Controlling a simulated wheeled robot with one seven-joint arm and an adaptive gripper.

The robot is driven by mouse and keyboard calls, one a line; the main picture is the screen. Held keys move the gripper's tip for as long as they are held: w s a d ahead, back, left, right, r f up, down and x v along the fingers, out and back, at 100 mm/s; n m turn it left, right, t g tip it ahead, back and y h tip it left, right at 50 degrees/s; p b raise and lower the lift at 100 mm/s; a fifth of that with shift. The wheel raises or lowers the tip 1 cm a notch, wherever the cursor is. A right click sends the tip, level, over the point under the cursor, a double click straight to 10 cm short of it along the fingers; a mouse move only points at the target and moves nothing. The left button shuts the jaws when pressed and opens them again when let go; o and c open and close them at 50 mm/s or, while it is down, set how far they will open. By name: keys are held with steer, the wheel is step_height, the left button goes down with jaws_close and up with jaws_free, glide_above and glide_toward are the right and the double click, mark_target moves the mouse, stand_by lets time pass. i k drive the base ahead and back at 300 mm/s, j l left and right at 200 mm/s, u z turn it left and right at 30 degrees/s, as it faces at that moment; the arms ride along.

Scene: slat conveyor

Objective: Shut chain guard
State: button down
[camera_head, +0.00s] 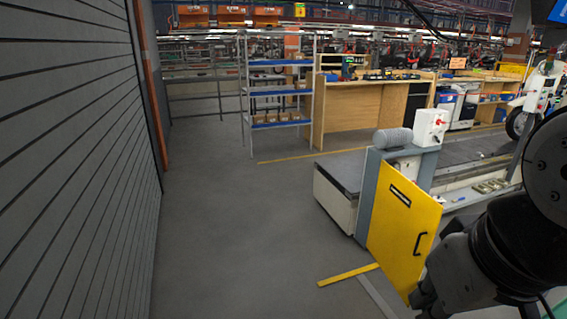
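The chain guard is a yellow panel (398,232) with a black handle (420,244) and a dark label strip near its top. It stands upright beside a blue-grey post (369,200) at the conveyor's near end and appears swung outward, towards me. My dark arm comes in from the right. Its end, my gripper (427,299), is low, by the panel's lower right edge and below the handle. I cannot tell whether it touches the panel. The fingers are dark and partly cut off, so their opening is unclear.
A grey motor (393,138) and a white switch box with a red knob (430,127) sit above the guard. A slatted wall (75,160) lines the left. The floor (245,235) between is clear, with yellow strips.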

mark_target(405, 221)
steer(key=i+j+z, duration=0.2)
steer(key=z, duration=0.15)
steer(key=i+j+z, duration=0.65)
